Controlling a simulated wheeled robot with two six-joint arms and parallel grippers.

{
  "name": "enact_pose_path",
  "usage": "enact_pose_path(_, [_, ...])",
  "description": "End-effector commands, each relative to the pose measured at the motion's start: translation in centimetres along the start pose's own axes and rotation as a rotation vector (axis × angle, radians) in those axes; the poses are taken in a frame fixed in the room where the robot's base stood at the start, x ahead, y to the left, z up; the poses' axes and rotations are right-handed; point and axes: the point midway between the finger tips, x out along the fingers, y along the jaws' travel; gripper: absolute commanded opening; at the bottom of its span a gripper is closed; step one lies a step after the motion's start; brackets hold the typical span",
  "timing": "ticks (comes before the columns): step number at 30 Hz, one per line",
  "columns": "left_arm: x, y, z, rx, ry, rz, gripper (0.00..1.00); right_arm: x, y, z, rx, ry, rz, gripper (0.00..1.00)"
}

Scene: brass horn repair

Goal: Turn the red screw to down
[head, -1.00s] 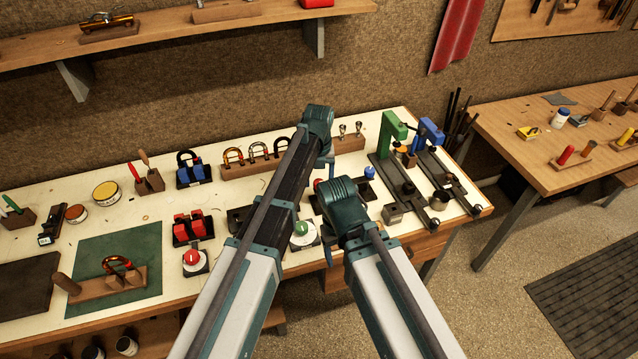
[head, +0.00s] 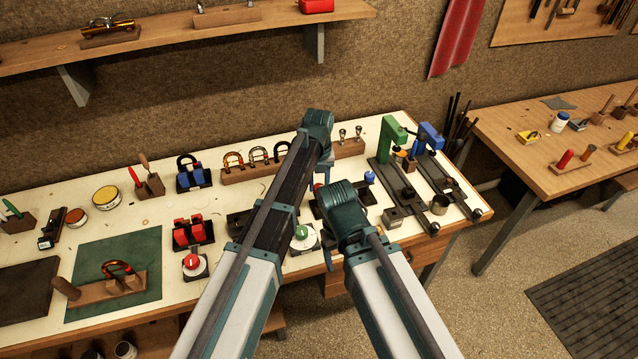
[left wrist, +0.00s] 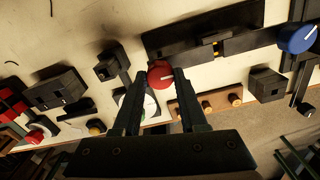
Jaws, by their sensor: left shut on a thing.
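The red screw (left wrist: 160,74) is a round red head in the middle of the left wrist view, in front of a long black fixture (left wrist: 205,38). My left gripper (left wrist: 161,82) is shut on it, with one finger on each side.
A blue knob with a white line (left wrist: 298,38) stands right of the screw. A green knob on a white dial (head: 301,232) and a red knob (head: 192,262) stand near the front edge. Green (head: 391,135) and blue (head: 430,138) presses stand at the right.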

Motion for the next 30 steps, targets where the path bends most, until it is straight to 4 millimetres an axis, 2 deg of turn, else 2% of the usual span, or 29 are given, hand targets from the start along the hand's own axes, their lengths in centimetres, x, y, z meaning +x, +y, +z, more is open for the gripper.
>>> enact_pose_path(30, [0.01, -0.03, 0.00, -0.919, 0.000, 0.000, 0.00, 0.01, 0.00, 0.00, 0.000, 0.000, 0.000, 0.72])
